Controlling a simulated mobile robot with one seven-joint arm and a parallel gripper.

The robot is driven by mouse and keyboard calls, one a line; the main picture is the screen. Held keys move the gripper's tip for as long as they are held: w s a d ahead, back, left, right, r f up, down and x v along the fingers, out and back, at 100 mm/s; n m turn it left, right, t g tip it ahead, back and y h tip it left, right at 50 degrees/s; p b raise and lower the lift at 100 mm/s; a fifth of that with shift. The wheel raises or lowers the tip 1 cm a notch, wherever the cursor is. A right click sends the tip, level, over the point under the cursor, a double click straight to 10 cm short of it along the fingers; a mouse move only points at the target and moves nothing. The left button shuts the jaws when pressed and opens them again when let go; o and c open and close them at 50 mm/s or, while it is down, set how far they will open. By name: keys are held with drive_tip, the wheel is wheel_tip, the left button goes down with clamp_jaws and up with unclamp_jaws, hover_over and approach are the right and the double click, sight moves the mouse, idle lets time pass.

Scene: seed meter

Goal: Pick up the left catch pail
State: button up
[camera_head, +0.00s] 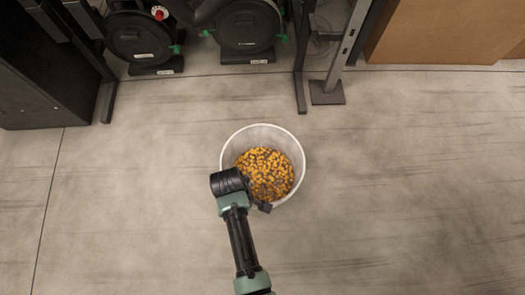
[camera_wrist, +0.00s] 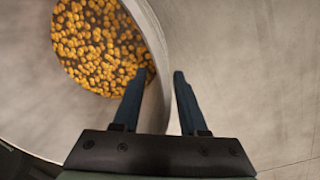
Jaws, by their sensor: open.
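A white round pail (camera_head: 233,143) stands upright on the floor in the middle of the head view, with orange-yellow seeds (camera_head: 268,170) at its bottom. In the wrist view the pail's wall (camera_wrist: 157,45) fills the left half, with the seeds (camera_wrist: 95,45) inside. My gripper (camera_wrist: 162,75) is open at the rim. Its left finger shows over the pail's inside and its right finger over the outside, with the wall running between them. The gripper's fingers are mostly hidden by my arm in the head view. Whether either finger touches the wall I cannot tell.
Dark round machine units (camera_head: 247,25) with green knobs stand at the back, beside a metal post (camera_head: 327,90) with a foot plate. A black cabinet (camera_head: 45,80) is at the left and a brown box (camera_head: 440,35) at the back right. The floor around the pail is clear.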

drive_tip(key=shift+f+b, duration=0.3)
drive_tip(key=shift+f, duration=0.55)
drive_tip(key=shift+r, duration=0.1)
clamp_jaws()
idle(0.6)
drive_tip(key=shift+w+r, duration=0.15)
drive_tip(key=shift+w, duration=0.1)
